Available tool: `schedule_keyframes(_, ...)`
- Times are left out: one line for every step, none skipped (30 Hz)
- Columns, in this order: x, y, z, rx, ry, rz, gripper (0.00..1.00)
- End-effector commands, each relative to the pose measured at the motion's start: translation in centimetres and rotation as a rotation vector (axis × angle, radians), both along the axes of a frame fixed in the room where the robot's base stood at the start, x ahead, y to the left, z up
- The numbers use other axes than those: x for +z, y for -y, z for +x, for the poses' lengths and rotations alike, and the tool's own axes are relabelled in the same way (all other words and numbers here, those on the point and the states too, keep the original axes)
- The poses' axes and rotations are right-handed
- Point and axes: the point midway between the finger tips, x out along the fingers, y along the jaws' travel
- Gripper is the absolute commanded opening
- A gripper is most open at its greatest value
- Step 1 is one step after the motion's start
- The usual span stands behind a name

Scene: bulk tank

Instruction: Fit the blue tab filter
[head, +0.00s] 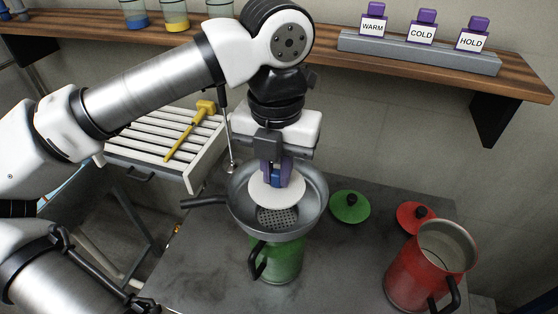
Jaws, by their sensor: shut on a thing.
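My gripper (276,174) points down at the middle of the picture and is shut on the blue tab of a white disc, the blue tab filter (275,192). The filter is over the grey metal strainer bowl (314,208), covering part of its perforated bottom (284,219). Whether the disc touches the bowl cannot be told from this view. The strainer bowl, with a handle to the left, sits on top of a green can (285,262). The gripper hides part of the tab.
A green lid (350,206), a red lid (413,215) and an open red can (418,275) stand on the bench to the right. A white slatted rack (150,150) holds a yellow tool (190,130) at left. A wooden shelf (520,82) with labelled WARM, COLD and HOLD blocks runs behind.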

Motion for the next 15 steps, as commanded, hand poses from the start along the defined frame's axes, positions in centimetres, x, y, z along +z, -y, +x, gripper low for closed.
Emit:
schedule_keyframes(-0.4, 0.0, 0.0, 0.0, 0.0, -0.001, 0.0)
schedule_keyframes(-0.6, 0.0, 0.0, 0.0, -0.001, -0.001, 0.0)
schedule_keyframes(-0.9, 0.0, 0.0, 0.0, -0.001, -0.001, 0.0)
schedule_keyframes(-1.1, 0.0, 0.0, 0.0, -0.001, -0.001, 0.0)
schedule_keyframes(-1.3, 0.0, 0.0, 0.0, -0.001, -0.001, 0.0)
schedule_keyframes(-1.7, 0.0, 0.0, 0.0, -0.002, -0.002, 0.0)
schedule_keyframes(-1.9, 0.0, 0.0, 0.0, -0.002, -0.002, 0.0)
schedule_keyframes(-2.2, 0.0, 0.0, 0.0, -0.002, -0.002, 0.0)
schedule_keyframes(-2.7, 0.0, 0.0, 0.0, -0.001, -0.002, 0.0)
schedule_keyframes(-3.0, 0.0, 0.0, 0.001, 0.0, -0.001, 0.0)
schedule_keyframes(-3.3, 0.0, 0.0, 0.001, 0.0, -0.001, 0.0)
schedule_keyframes(-3.6, 0.0, 0.0, 0.001, 0.0, -0.001, 0.0)
schedule_keyframes(-3.9, 0.0, 0.0, 0.001, 0.0, 0.0, 0.0)
schedule_keyframes(-4.1, 0.0, 0.0, 0.0, 0.0, 0.0, 0.0)
schedule_keyframes(-4.5, 0.0, 0.0, 0.0, 0.0, 0.0, 0.0)
